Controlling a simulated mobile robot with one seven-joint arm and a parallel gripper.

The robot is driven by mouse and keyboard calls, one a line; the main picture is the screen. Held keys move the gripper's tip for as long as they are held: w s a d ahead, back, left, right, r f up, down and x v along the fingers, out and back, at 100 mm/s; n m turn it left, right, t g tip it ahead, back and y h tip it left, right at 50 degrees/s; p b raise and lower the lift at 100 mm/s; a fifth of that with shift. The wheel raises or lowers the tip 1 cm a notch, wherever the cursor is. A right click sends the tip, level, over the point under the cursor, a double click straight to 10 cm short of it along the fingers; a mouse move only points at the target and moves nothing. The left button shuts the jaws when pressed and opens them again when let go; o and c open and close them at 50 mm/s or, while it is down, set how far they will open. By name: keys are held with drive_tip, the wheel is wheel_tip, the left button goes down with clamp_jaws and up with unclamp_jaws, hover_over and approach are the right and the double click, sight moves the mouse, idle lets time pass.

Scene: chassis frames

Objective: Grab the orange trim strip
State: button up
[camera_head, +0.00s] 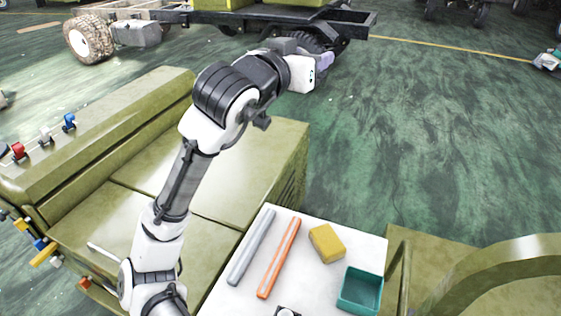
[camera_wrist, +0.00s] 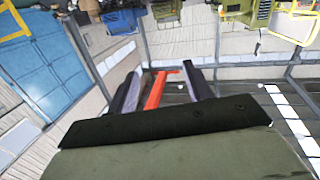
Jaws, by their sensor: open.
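The orange trim strip (camera_head: 279,258) lies at a slant on a white work surface (camera_head: 226,296), beside and to the right of a similar grey strip (camera_head: 251,247). My arm is stretched up and away from it, with my gripper (camera_head: 325,62) held high near the top middle of the head view, well apart from the strip. In the wrist view my gripper (camera_wrist: 162,74) is open, with its two fingers spread. An orange shape (camera_wrist: 155,90) shows between the fingers there; it looks like something in the background.
On the white surface, a yellow block (camera_head: 327,243) and a teal open box (camera_head: 361,290) stand right of the strip. An olive vehicle body (camera_head: 268,150) lies left. A truck chassis frame (camera_head: 345,22) is beyond. Green floor (camera_head: 440,140) is clear at right.

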wheel_tip(320, 180, down, 9)
drive_tip(key=d+g+y, duration=0.2)
drive_tip(key=d+g, duration=0.1)
drive_tip(key=g, duration=0.1)
drive_tip(key=n+g+y+b, duration=0.1)
drive_tip(key=g+y+b, duration=0.1)
drive_tip(key=g+y, duration=0.7)
hover_over(283, 248)
drive_tip(key=shift+g+h, duration=0.6)
drive_tip(key=shift+g, duration=0.1)
wheel_tip(283, 248, down, 30)
drive_tip(key=shift+w+a+r, duration=0.1)
drive_tip(key=shift+a+r, duration=0.05)
drive_tip(key=shift+r, duration=0.1)
drive_tip(key=shift+n, duration=0.3)
drive_tip(key=shift+f+p, duration=0.5)
drive_tip(key=shift+f, duration=2.7)
clamp_jaws()
